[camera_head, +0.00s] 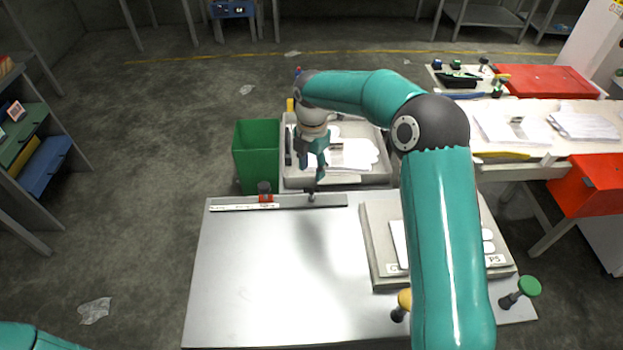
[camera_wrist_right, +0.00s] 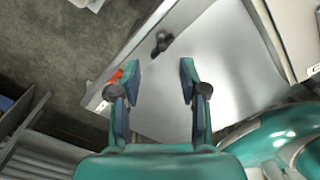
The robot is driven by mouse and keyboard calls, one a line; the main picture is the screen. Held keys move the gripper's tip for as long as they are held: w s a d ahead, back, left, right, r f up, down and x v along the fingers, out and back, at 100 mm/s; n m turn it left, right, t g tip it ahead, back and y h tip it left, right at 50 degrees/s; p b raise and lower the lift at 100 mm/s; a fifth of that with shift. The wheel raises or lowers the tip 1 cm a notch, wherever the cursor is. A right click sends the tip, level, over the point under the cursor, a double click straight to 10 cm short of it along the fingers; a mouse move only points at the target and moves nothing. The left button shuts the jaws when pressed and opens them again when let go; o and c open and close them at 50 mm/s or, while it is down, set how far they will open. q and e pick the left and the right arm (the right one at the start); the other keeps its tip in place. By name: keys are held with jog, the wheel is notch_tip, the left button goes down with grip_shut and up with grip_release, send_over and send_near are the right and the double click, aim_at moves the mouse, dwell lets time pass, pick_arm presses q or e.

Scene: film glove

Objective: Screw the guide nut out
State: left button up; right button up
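The guide is a grey bar (camera_head: 330,201) along the back edge of the metal table. A small dark nut (camera_head: 312,196) stands on it, below my right gripper (camera_head: 313,172). In the right wrist view the nut (camera_wrist_right: 161,43) looks dark and winged, beyond the fingertips and apart from them. My right gripper (camera_wrist_right: 159,85) is open, with nothing between its fingers. A red and black knob (camera_head: 265,191) sits further left on the bar. My left gripper is not in view; only a piece of my left arm shows at the lower left.
A green bin (camera_head: 257,150) and a grey tray with papers (camera_head: 292,180) stand behind the table (camera_head: 270,285). A grey fixture (camera_head: 377,245) lies on the right, with yellow (camera_head: 404,299) and green (camera_head: 529,287) knobs near the front. The table's middle is clear.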

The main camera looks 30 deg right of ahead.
jog(key=shift+d+r, duration=0.1)
jog(key=shift+r, duration=2.25)
jog(key=shift+f, duration=0.1)
